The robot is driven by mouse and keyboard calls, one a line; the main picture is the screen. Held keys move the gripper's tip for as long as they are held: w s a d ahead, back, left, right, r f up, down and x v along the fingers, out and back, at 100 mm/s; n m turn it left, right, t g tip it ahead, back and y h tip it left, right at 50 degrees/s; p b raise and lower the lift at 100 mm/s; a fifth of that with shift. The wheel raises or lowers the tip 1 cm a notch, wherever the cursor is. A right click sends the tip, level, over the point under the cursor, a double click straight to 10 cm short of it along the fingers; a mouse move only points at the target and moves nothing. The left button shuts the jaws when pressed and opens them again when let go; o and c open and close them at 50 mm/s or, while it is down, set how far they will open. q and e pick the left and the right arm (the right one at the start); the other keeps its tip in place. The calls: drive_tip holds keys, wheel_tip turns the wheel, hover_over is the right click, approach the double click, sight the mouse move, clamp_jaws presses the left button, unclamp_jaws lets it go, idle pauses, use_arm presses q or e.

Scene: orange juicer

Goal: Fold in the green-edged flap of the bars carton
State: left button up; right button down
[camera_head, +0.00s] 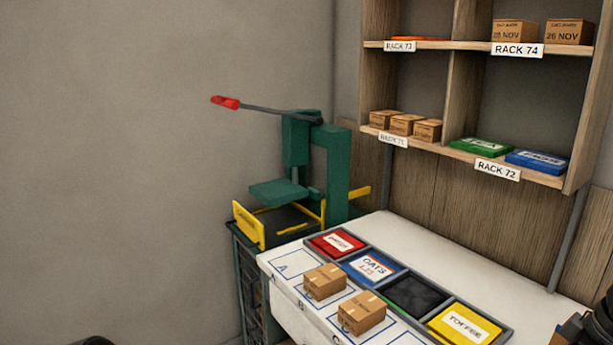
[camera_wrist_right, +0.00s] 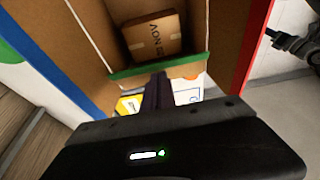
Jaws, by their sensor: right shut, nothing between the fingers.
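The open bars carton fills the upper part of the right wrist view. Its green-edged flap (camera_wrist_right: 188,63) lies across the picture below the opening. A small brown box (camera_wrist_right: 153,35) marked NOV shows inside. A blue-edged flap (camera_wrist_right: 62,84) is on the left and a red-edged flap (camera_wrist_right: 258,40) on the right. My right gripper (camera_wrist_right: 158,84) is shut and empty, its fingertips at the green edge; I cannot tell if they touch it. A dark gripper-like part (camera_wrist_right: 292,42), possibly my left gripper, shows at the upper right, its jaws unclear.
In the head view, a white table (camera_head: 385,237) carries two brown boxes (camera_head: 324,281) (camera_head: 361,313) and a tray with coloured packs and one dark compartment (camera_head: 415,296). A green press (camera_head: 335,170) stands behind it at left. Racks (camera_head: 470,146) hang at upper right.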

drive_tip(key=shift+f+b, duration=0.6)
drive_tip(key=shift+f, duration=0.25)
wheel_tip(320, 180, up, 8)
drive_tip(key=p, duration=0.6)
drive_tip(key=shift+r, duration=0.15)
drive_tip(key=shift+a, duration=0.1)
